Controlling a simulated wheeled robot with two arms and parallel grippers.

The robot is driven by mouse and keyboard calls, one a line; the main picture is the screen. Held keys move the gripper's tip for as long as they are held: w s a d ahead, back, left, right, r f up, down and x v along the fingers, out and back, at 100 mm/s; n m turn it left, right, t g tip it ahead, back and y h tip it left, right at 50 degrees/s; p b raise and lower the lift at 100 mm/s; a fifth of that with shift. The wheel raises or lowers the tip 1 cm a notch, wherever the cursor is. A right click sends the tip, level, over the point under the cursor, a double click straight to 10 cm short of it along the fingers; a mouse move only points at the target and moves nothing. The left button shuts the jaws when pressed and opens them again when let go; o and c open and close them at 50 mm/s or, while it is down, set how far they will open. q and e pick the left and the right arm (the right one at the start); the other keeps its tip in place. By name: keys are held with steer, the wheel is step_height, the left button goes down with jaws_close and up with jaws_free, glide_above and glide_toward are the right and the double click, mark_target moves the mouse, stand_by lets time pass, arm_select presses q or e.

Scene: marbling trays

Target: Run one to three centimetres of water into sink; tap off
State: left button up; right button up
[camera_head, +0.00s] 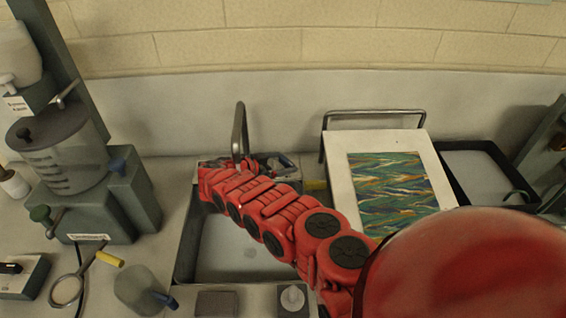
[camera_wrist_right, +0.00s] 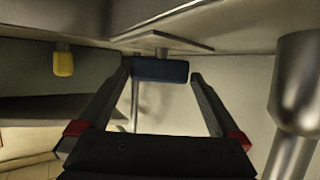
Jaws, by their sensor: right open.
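The sink (camera_head: 186,240) is a dark-rimmed basin with a pale grey inside, in the middle of the head view. I cannot tell whether water lies in it. The grey metal tap spout (camera_head: 240,130) rises behind it; in the right wrist view a thick metal pipe (camera_wrist_right: 296,90) stands at the right. My right arm crosses over the sink, and its gripper (camera_wrist_right: 162,72) is at the back by the tap. Its open fingers stand on either side of a blue bar-shaped handle (camera_wrist_right: 160,70); contact is unclear. My left gripper is out of view.
A tilted board (camera_head: 341,185) with marbled paper stands right of the sink, beside a black tray (camera_head: 460,147). A grey tank unit (camera_head: 130,195) stands left. A ring tool (camera_head: 67,291) and a grey cup (camera_head: 135,287) lie in front. A yellow piece (camera_wrist_right: 63,62) shows in the wrist view.

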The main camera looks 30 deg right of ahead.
steer(key=b+v, duration=0.1)
steer(key=v, duration=1.5)
steer(key=shift+a+b, duration=0.35)
steer(key=shift+r, duration=0.1)
stand_by(5.9)
